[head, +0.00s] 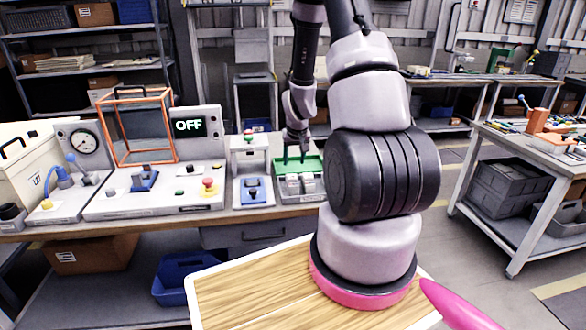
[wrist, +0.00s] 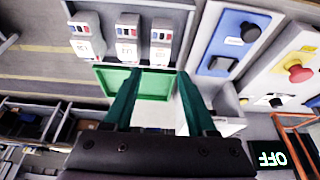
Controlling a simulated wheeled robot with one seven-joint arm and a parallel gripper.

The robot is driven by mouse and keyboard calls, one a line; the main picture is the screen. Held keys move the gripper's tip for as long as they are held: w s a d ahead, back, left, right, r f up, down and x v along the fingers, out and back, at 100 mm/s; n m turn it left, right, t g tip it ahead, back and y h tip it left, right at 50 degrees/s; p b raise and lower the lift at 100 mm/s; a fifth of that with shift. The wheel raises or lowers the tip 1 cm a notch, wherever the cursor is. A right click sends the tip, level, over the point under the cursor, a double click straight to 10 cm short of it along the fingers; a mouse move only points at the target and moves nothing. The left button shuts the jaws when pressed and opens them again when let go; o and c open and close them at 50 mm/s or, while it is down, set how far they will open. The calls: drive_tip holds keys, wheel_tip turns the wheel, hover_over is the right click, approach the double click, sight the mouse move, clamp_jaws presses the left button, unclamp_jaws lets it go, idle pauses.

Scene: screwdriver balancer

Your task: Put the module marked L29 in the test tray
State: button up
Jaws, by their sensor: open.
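My gripper (head: 294,154) is open and empty, pointing down over the green tray (head: 312,163) at the back of the bench. In the wrist view its dark green fingers (wrist: 158,73) spread over the same green tray (wrist: 152,92). Three pale modules stand in the grey tray beside it: a left one (wrist: 86,46), a middle one (wrist: 127,50) and a right one (wrist: 161,48). The left one sits slightly apart. Their small labels are too blurred to read, so I cannot tell which is L29. The grey tray (head: 300,199) also shows in the head view.
A white stand with a blue fixture (head: 254,191) is just left of the trays. A panel reading OFF (head: 189,126), a red button (head: 208,184) and an orange frame cage (head: 140,125) stand further left. A wooden board (head: 245,290) lies in front of the bench.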

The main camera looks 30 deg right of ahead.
drive_tip(key=s+a+r+t+y, duration=0.1)
drive_tip(key=s+a+r, duration=0.15)
drive_tip(key=r, duration=0.55)
drive_tip(key=s+a+r, duration=0.1)
drive_tip(key=a+r, duration=0.2)
drive_tip(key=r, duration=0.4)
drive_tip(key=s+a+r+t+y, duration=0.1)
drive_tip(key=s+a+r, duration=0.15)
drive_tip(key=r, duration=0.55)
drive_tip(key=s+a+r, duration=0.3)
drive_tip(key=s+r, duration=0.3)
drive_tip(key=s, duration=0.2)
drive_tip(key=s+a+r+m+t+y, duration=0.1)
drive_tip(key=s+a+r, duration=0.2)
drive_tip(key=s+r, duration=0.4)
drive_tip(key=shift+s+a, duration=0.2)
drive_tip(key=shift+s, duration=0.95)
drive_tip(key=shift+r, duration=0.1)
